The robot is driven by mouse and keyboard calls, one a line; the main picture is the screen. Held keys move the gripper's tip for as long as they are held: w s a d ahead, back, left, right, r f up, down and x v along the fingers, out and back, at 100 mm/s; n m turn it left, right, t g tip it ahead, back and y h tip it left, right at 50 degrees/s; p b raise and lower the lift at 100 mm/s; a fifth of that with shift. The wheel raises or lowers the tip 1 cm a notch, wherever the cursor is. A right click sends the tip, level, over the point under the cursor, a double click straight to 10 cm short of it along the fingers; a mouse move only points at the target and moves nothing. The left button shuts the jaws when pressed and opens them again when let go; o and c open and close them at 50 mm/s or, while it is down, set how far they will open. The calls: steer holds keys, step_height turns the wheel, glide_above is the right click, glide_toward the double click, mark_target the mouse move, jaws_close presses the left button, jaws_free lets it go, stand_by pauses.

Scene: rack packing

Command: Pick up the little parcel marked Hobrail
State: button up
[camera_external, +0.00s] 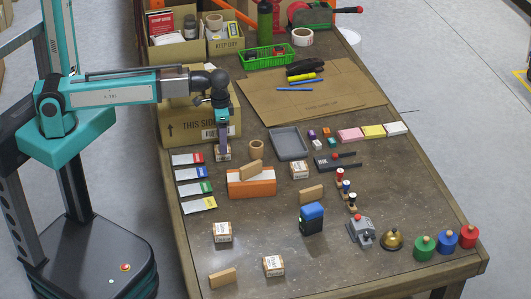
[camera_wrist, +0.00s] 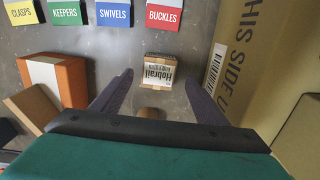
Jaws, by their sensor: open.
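The little parcel marked Hobrail (camera_wrist: 163,70) is a small white-and-tan box on the table, its label upside down in the wrist view. In the external view the parcel (camera_external: 223,154) stands just below my gripper (camera_external: 222,143), near the cardboard box. My gripper (camera_wrist: 157,78) is open and empty, pointing down. In the wrist view its two dark fingers lie to either side of the parcel, with visible room on both sides. I cannot tell how far the fingertips are above it. Similar parcels stand elsewhere: one right of the orange block (camera_external: 300,170), two near the front (camera_external: 222,232) (camera_external: 273,265).
A large cardboard box (camera_wrist: 236,60) stands close on the right in the wrist view. Several label cards (camera_external: 190,173) lie along the table edge. A tan round object (camera_external: 256,146) is near the parcel.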

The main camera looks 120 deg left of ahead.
steer(key=shift+w+d+f+p, duration=0.1)
steer(key=shift+f+p, duration=0.45)
steer(key=shift+f, duration=1.3)
steer(key=c, duration=1.2)
steer(key=shift+r, duration=0.2)
steer(key=shift+r+b, duration=1.2)
steer(key=shift+r, duration=3.6)
